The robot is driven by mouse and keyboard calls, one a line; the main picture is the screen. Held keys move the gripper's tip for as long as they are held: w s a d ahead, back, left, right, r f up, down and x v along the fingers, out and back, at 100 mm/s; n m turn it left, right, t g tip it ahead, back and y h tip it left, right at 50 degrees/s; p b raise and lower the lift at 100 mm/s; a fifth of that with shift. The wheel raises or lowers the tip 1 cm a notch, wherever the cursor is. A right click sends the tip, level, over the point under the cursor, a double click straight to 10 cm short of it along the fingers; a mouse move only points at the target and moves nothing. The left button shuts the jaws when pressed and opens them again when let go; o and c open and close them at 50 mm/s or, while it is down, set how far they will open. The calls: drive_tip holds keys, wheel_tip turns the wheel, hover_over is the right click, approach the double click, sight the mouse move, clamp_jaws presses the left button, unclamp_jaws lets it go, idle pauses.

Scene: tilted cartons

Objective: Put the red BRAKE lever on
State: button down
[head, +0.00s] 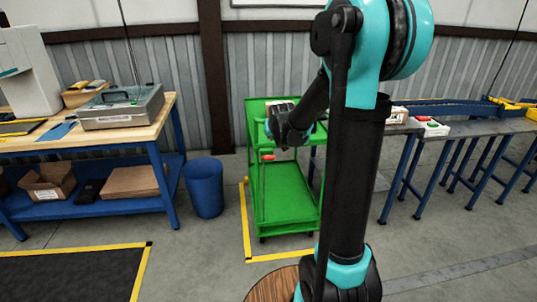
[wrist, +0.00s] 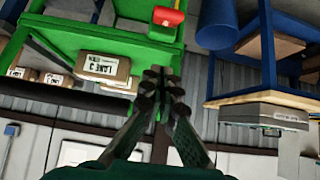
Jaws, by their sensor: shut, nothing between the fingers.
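The red BRAKE lever (head: 267,157) shows at the near side of a green cart (head: 285,190), below its top shelf. In the wrist view, where the scene appears upside down, the red lever (wrist: 167,16) is at the top edge beside the cart's green frame (wrist: 150,45). Its lettering is too small to read. My gripper (wrist: 161,78) is shut and empty, apart from the lever. In the head view my arm hides part of the cart, and the fingertips cannot be made out clearly.
A labelled carton (wrist: 103,68) sits on the cart's top shelf. A blue bin (head: 204,187) stands left of the cart, near a workbench (head: 90,138) holding a grey case (head: 120,106).

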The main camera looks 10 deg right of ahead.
hover_over(268, 157)
drive_tip(key=w+d, duration=0.1)
drive_tip(key=w, duration=0.1)
wheel_tip(268, 157, down, 7)
drive_tip(key=shift+w+f, duration=0.15)
drive_tip(key=shift+s+f, duration=0.75)
drive_tip(key=shift+f, duration=0.15)
drive_tip(key=shift+s+f, duration=0.35)
drive_tip(key=shift+f, duration=0.3)
